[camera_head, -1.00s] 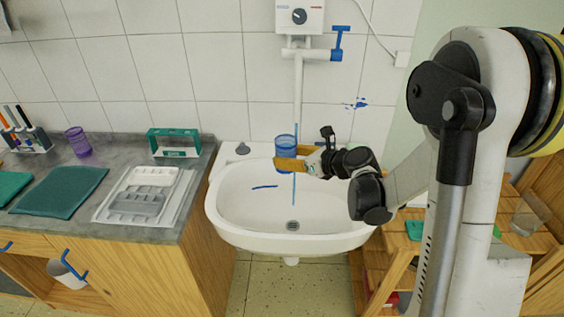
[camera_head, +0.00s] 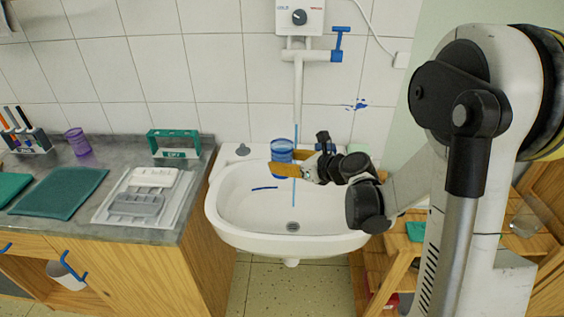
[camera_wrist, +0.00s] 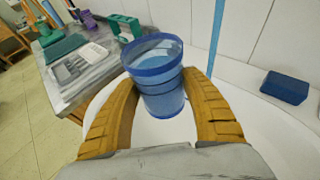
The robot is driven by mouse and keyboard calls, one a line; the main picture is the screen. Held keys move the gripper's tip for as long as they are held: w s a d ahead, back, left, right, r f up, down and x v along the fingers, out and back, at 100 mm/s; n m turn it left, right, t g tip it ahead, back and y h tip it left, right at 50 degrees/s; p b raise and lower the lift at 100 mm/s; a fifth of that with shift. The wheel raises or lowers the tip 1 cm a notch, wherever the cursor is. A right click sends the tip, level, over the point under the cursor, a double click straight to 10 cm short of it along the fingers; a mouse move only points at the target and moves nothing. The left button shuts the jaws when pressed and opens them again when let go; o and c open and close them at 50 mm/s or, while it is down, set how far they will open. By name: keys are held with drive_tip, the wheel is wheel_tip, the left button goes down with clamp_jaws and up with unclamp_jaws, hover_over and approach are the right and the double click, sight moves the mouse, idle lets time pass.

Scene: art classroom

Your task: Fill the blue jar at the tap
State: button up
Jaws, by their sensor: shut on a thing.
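The blue translucent jar (camera_head: 281,156) is upright above the left back part of the white sink (camera_head: 225,222). My gripper (camera_head: 283,170) is shut around the jar; in the wrist view the yellow fingers (camera_wrist: 160,108) flank the jar (camera_wrist: 152,62). The tap's white spout (camera_head: 298,85) comes down from the wall below a blue lever (camera_head: 338,45). A thin blue stream (camera_head: 294,192) falls from it into the basin. The stream (camera_wrist: 217,38) shows just right of the jar in the wrist view. I cannot tell the water level in the jar.
A grey counter (camera_head: 100,232) at left holds a purple cup (camera_head: 78,142), a green rack (camera_head: 173,143), a white tray (camera_head: 140,195) and a teal mat (camera_head: 62,193). A blue block (camera_wrist: 286,87) lies on the sink rim. A wooden shelf unit (camera_head: 400,262) stands at right.

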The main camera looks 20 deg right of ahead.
drive_tip(key=s+a, duration=0.4)
drive_tip(key=a, duration=0.1)
drive_tip(key=shift+s+b, duration=0.3)
drive_tip(key=shift+b, duration=0.05)
drive_tip(key=shift+a, duration=0.1)
